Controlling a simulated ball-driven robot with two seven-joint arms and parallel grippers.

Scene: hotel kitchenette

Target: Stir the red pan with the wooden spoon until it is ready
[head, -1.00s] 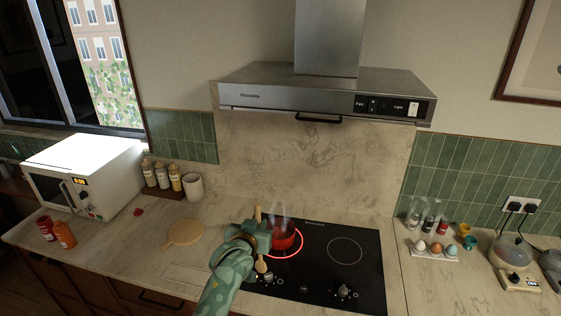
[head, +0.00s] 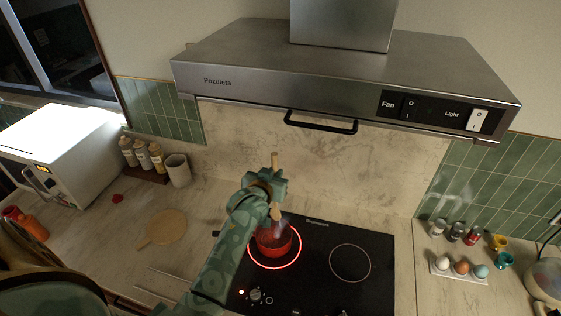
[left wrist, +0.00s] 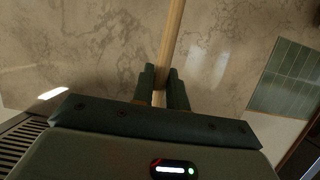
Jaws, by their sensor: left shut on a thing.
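The red pan (head: 268,243) sits on the left, red-glowing ring of the black hob (head: 330,290), with a faint wisp of steam. My left gripper (head: 268,186) is shut on the wooden spoon (head: 275,161), whose handle stands upright above the fingers. The spoon's lower end shows just under the gripper, over the pan's far side; I cannot tell whether it touches the contents. My left arm hides part of the pan. In the left wrist view, the spoon's handle (left wrist: 172,45) runs between the fingers (left wrist: 162,88). My right gripper is not in view.
The range hood (head: 330,85) hangs over the hob. A round wooden board (head: 165,227) lies left of it. A white cup (head: 177,171) and bottles (head: 141,155) stand behind. An egg holder (head: 459,270) and spice jars (head: 456,232) stand to the right.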

